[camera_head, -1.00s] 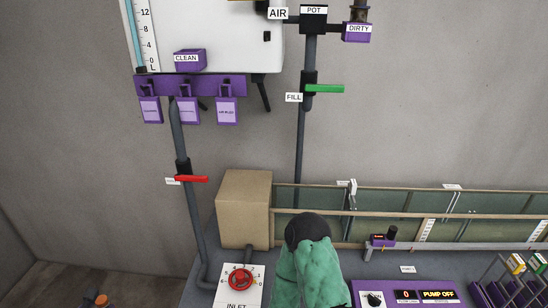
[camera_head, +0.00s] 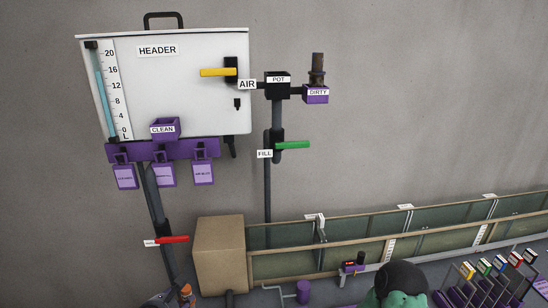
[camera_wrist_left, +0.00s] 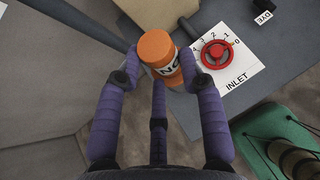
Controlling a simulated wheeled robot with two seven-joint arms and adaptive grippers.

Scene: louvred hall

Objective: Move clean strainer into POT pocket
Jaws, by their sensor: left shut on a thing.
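In the wrist view my left gripper (camera_wrist_left: 166,76) is shut around an orange cylinder (camera_wrist_left: 157,50) with a white label whose visible letters read NO. I cannot tell for sure that it is the clean strainer. In the head view the gripper (camera_head: 165,298) and the cylinder (camera_head: 186,291) show at the bottom edge, well below the POT pocket. The POT pocket (camera_head: 278,91) is a black box on a grey pipe, right of the header tank. The purple CLEAN pocket (camera_head: 164,121) on the tank front looks empty. My right gripper is not in view.
A dark brown upright piece stands in the purple DIRTY pocket (camera_head: 316,95), beside POT. The green FILL handle (camera_head: 292,145), yellow AIR handle (camera_head: 218,72) and red handle (camera_head: 172,240) stick out. A cardboard-coloured box (camera_head: 220,255) stands below. The wall between is clear.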

